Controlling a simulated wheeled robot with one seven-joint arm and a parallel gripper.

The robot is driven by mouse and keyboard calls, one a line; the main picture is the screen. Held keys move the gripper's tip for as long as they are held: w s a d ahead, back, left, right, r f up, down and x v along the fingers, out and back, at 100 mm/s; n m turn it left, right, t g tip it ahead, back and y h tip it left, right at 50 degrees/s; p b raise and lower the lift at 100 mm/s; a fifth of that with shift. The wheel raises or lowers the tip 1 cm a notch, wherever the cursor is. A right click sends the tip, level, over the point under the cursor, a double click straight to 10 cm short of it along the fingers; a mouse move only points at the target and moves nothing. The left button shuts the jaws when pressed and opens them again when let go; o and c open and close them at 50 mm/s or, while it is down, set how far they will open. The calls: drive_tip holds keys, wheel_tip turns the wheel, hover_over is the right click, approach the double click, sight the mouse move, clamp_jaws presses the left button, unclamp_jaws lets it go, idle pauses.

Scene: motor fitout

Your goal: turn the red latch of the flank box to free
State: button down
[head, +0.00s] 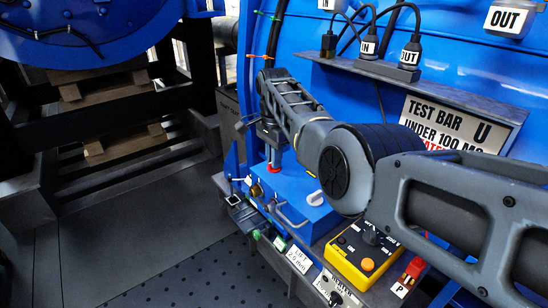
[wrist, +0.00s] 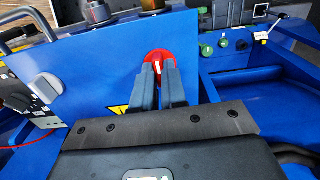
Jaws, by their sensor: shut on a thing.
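The red latch (wrist: 157,54) is a round red knob with a pale mark, on the blue flank box (wrist: 95,72). In the wrist view my gripper (wrist: 159,68) has its two grey fingers closed together on the latch, covering its lower part. In the head view my gripper (head: 271,153) reaches down to the far left of the flank box (head: 296,183), with a bit of the red latch (head: 274,170) showing below it. How far the latch is turned cannot be made out. A yellow warning label (wrist: 119,110) is partly hidden behind the fingers.
A grey oval knob (wrist: 48,86) and a grey handle (head: 284,217) are on or near the box. A yellow control box (head: 355,263) stands front right. A shelf with plugs (head: 400,72) hangs above my arm. Open dark floor (head: 150,270) lies left.

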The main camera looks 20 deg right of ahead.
drive_tip(key=shift+n, duration=0.3)
drive_tip(key=n, duration=1.3)
drive_tip(key=shift+n, duration=2.1)
drive_tip(key=c, duration=1.2)
unclamp_jaws()
